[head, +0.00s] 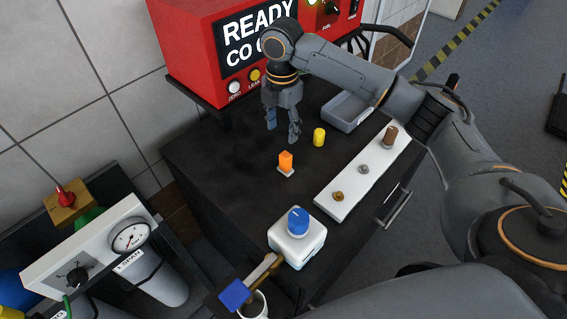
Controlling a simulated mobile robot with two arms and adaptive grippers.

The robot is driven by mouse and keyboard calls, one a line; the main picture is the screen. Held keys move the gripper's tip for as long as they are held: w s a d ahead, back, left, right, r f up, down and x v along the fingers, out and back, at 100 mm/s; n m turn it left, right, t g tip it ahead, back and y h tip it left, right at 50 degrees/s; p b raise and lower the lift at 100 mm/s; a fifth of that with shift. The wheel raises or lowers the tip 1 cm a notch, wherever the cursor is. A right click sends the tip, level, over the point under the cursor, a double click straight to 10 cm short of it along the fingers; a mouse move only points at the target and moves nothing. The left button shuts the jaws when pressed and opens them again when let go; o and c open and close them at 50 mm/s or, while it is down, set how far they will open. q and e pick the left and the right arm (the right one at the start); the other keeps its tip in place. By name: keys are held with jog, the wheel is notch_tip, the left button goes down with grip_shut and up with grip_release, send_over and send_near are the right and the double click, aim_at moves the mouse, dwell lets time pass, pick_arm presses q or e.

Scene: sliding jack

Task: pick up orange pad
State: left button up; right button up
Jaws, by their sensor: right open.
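The orange pad (286,161) is a small upright block on a thin pale base, standing on the black cabinet top (235,165). My right gripper (282,132) points down just above and behind the orange pad, a little to its left in the picture. Its two fingers are apart, with nothing visible between them, and it does not appear to touch the pad. My left gripper is not in the head view.
A yellow cylinder (319,137) stands right of the pad. A grey tray (343,112) is behind. A white box with blue knob (297,245) stands at the front. A red machine (190,50) stands behind.

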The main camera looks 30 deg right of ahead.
send_over(286, 155)
jog(key=f, duration=0.5)
jog(key=shift+a+f, duration=0.3)
jog(key=shift+a, duration=0.1)
jog(key=shift+f, duration=0.25)
jog(key=f, duration=0.2)
jog(key=f+p, duration=0.1)
jog(key=f, duration=0.1)
jog(key=shift+d+p, duration=0.3)
jog(key=shift+d, duration=0.1)
jog(key=shift+w+f, duration=0.1)
jog(key=shift+f, duration=0.5)
jog(key=c, duration=1.1)
